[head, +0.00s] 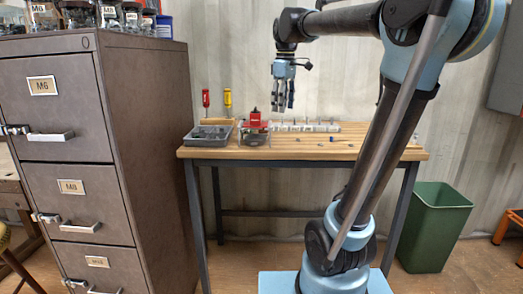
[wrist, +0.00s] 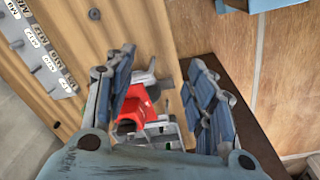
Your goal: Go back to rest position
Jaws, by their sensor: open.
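My gripper (head: 283,106) hangs from my raised arm above the wooden workbench (head: 380,150) in the head view, fingers pointing down. In the wrist view my gripper (wrist: 162,85) has its two blue-padded fingers spread apart, with nothing held between them. A red device with grey metal parts (head: 254,119) stands on the bench below and slightly left of the gripper. The red device also shows beyond and between the fingers in the wrist view (wrist: 138,108), partly hidden by the gripper body.
A grey tray (head: 208,135) sits at the bench's left end. A white labelled strip (head: 305,127) lies along the bench's back, with small parts before it. A brown filing cabinet (head: 125,110) with jars on top stands left; a green bin (head: 436,225) stands right.

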